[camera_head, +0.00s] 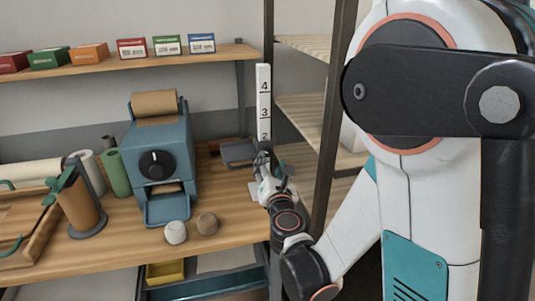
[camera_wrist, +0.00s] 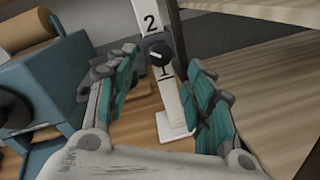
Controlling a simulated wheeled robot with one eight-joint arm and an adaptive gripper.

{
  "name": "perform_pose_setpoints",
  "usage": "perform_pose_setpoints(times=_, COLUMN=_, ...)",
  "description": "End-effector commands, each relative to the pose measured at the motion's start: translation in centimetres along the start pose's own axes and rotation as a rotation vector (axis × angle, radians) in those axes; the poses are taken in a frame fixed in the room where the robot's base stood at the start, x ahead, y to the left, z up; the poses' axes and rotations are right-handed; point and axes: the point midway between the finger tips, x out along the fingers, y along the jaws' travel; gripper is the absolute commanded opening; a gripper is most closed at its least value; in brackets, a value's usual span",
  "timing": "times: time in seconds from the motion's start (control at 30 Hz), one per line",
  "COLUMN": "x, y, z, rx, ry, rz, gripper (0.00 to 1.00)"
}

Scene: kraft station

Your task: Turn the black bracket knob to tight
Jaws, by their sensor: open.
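The black bracket knob (camera_wrist: 158,53) is a round dark knob with a pale pointer mark, on a white upright post (camera_wrist: 184,101) marked with numbers. It lies ahead of my gripper (camera_wrist: 165,68), between the two fingertips in the wrist view, with a visible gap on each side. My gripper is open, its teal-padded fingers apart and empty. In the head view the post (camera_head: 263,95) shows the numbers 4, 3 and 2, and my gripper (camera_head: 266,165) is at its lower part and hides the knob. I cannot read a tight mark.
A blue machine (camera_head: 159,157) with a black dial stands left of the post. A dark grey plate (camera_head: 238,153) sits close to the post's left side. A dark shelf upright (camera_head: 334,110) stands at right.

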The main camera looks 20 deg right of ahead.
Motion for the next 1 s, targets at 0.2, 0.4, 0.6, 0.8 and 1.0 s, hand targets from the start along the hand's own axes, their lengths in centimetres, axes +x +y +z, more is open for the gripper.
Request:
perform_pose_setpoints(times=0.2, x=3.9, y=-0.1, z=-0.2, rx=0.001, ry=0.0, rz=-0.001, gripper=0.49)
perform_pose_setpoints(times=0.4, x=6.0, y=-0.1, z=-0.1, rx=0.002, ry=0.0, rz=0.0, gripper=0.49)
perform_pose_setpoints(times=0.6, x=6.5, y=0.0, z=-0.1, rx=0.002, ry=0.001, rz=0.001, gripper=0.49)
perform_pose_setpoints(times=0.8, x=6.4, y=0.0, z=-0.1, rx=0.002, ry=0.001, rz=0.001, gripper=0.44)
perform_pose_setpoints(times=1.0, x=6.4, y=0.0, z=-0.1, rx=0.002, ry=0.001, rz=0.0, gripper=0.05)
